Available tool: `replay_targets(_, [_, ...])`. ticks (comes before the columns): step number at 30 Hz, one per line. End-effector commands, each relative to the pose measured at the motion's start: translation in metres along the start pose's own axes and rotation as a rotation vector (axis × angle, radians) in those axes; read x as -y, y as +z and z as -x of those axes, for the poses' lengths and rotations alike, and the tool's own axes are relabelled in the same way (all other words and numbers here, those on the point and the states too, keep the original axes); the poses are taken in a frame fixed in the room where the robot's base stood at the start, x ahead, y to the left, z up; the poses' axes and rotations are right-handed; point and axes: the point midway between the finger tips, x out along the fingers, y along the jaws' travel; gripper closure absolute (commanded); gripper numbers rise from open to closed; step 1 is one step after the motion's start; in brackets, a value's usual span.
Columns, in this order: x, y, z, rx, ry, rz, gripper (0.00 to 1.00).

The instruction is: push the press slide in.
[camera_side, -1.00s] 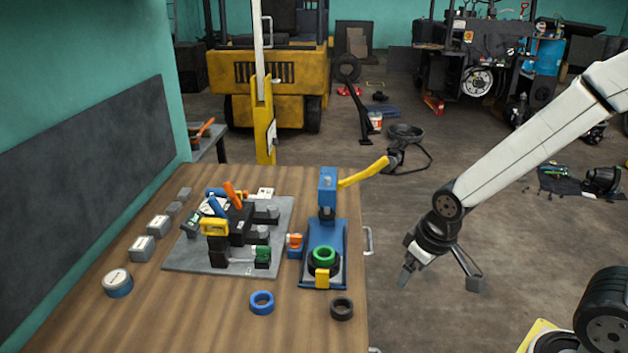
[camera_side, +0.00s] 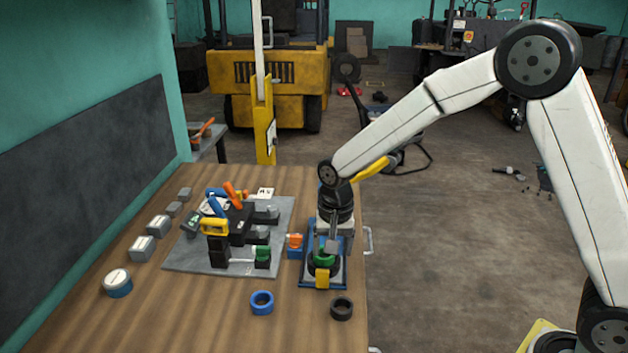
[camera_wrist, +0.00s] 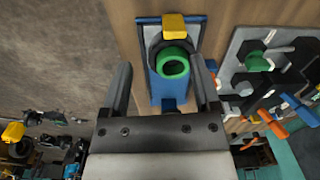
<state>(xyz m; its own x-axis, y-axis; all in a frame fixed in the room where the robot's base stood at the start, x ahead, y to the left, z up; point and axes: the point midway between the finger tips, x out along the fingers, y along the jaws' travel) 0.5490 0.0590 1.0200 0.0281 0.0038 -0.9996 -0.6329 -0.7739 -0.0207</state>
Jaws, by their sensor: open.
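The blue press (camera_side: 339,270) stands on the bench near its right edge. Its slide appears to be the dark part at the front with a yellow block (camera_side: 322,277) on its front end; the block also shows at the top of the wrist view (camera_wrist: 174,25). A green ring (camera_side: 322,257) sits on the dark round seat, and it shows between my fingers in the wrist view (camera_wrist: 173,67). My gripper (camera_side: 333,244) is open and empty, pointing down over the press, behind the yellow block. My wrist hides the press column. I cannot tell whether the fingers touch anything.
A blue ring (camera_side: 262,303) and a black ring (camera_side: 341,308) lie on the bench in front of the press. An orange-topped part (camera_side: 295,241) stands close to its left. A grey plate (camera_side: 203,261) with several fixtures lies farther left.

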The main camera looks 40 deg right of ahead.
Motion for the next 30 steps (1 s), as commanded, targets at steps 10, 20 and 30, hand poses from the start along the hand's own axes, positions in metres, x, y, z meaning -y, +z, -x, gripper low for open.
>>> replay_targets(10, [0.02, -0.007, -0.007, 0.019, 0.022, -0.102, 0.21])
replay_targets(20, [0.019, -0.006, -0.018, 0.02, 0.023, -0.1, 0.21])
replay_targets(30, [0.018, -0.005, -0.056, 0.02, 0.024, -0.1, 0.21])
